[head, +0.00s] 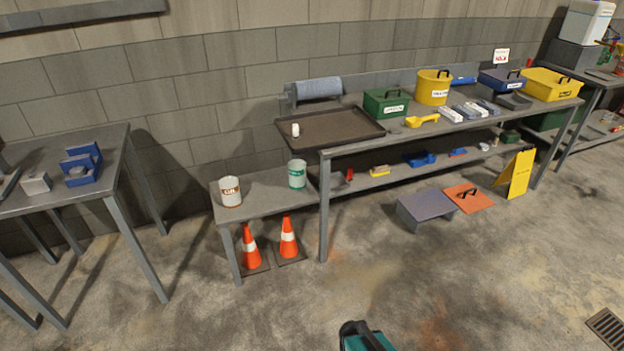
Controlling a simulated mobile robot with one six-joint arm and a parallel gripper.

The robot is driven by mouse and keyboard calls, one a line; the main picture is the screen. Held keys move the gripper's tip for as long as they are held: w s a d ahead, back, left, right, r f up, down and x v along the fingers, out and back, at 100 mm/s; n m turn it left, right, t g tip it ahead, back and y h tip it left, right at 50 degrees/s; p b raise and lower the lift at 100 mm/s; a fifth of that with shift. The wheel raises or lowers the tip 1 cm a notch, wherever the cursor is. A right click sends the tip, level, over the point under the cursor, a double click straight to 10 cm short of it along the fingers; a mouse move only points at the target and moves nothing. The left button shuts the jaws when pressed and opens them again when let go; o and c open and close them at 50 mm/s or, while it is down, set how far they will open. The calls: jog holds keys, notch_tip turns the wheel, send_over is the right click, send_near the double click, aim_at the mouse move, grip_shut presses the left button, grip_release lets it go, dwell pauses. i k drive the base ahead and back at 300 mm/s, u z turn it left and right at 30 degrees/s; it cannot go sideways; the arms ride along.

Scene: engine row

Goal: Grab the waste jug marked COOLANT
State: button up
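Two open-topped containers stand upright on a low grey bench (262,199) left of the long workbench. One is a white container with a brown-red label band (230,191); its lettering is too small to read surely. The other is a pale container with a green label band (297,174), further back to the right. Its lettering is also too small to read, so I cannot confirm which says COOLANT. The two stand apart, with bare bench between them. No gripper fingers show in the head view.
Two orange cones (289,240) stand beneath the low bench. The long workbench (350,144) holds a dark tray (335,130), a green box (386,103) and a yellow bucket (433,88). A grey step (426,207) stands on the floor. A teal-and-black object (366,338) is cut off below. Floor before the low bench is clear.

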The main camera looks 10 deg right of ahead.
aim_at(297, 174)
jog(key=z, duration=0.2)
jog(key=k, duration=0.1)
jog(key=u, duration=0.35)
jog(key=i, duration=0.9)
jog(key=z, duration=1.5)
jog(key=k, duration=0.1)
jog(key=u, duration=3.25)
